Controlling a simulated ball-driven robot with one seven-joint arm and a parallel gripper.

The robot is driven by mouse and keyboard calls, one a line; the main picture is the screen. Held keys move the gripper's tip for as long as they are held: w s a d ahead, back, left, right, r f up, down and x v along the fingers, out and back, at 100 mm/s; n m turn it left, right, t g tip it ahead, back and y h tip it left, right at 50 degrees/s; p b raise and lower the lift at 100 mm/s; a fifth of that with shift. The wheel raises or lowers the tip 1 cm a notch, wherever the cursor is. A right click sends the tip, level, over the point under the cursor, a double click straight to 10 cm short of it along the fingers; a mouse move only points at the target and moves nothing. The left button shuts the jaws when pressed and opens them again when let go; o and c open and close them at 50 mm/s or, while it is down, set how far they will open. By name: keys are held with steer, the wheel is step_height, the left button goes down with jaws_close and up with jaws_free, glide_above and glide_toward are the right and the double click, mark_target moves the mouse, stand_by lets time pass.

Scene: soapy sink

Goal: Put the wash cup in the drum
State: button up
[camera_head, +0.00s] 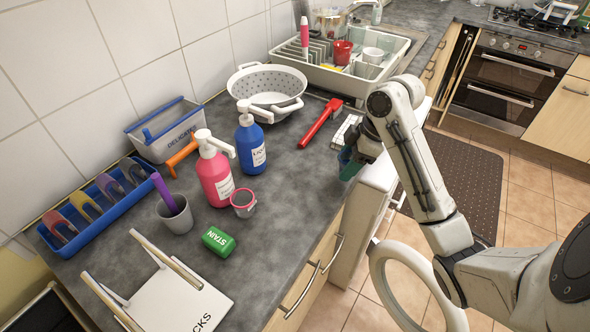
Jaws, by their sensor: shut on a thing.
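My gripper (358,153) is at the front edge of the counter, right of centre, with its jaws shut on a small teal thing (348,165). The gripper partly hides this thing, so I cannot tell for sure that it is the wash cup. Below it stands a white appliance (362,215) at the counter front. A white ring-shaped door (408,290) stands out from the front, partly behind my arm. The drum itself is not visible. A small grey cup with a pink rim (243,203) stands on the counter beside the pink pump bottle.
Pink (215,177) and blue (250,145) pump bottles, a green STAIN block (218,240) and a red-handled tool (320,123) are on the counter. A grey cup (176,215) holds a purple handle. A colander (267,85) and dish rack (345,75) stand behind.

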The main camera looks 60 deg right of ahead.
steer(key=shift+w, duration=0.1)
glide_toward(269, 177)
step_height(269, 177, down, 2)
steer(key=shift+w+a, duration=0.3)
steer(key=shift+w, duration=0.25)
steer(key=shift+w+a, duration=0.35)
steer(key=shift+w, duration=0.2)
steer(key=shift+s+f, duration=0.1)
steer(key=shift+f, duration=0.75)
steer(key=shift+f+p, duration=0.65)
steer(key=shift+f, duration=0.1)
steer(key=shift+f, duration=0.2)
steer(key=o, duration=1)
steer(key=shift+d+f+b, duration=0.1)
steer(key=shift+b, duration=0.25)
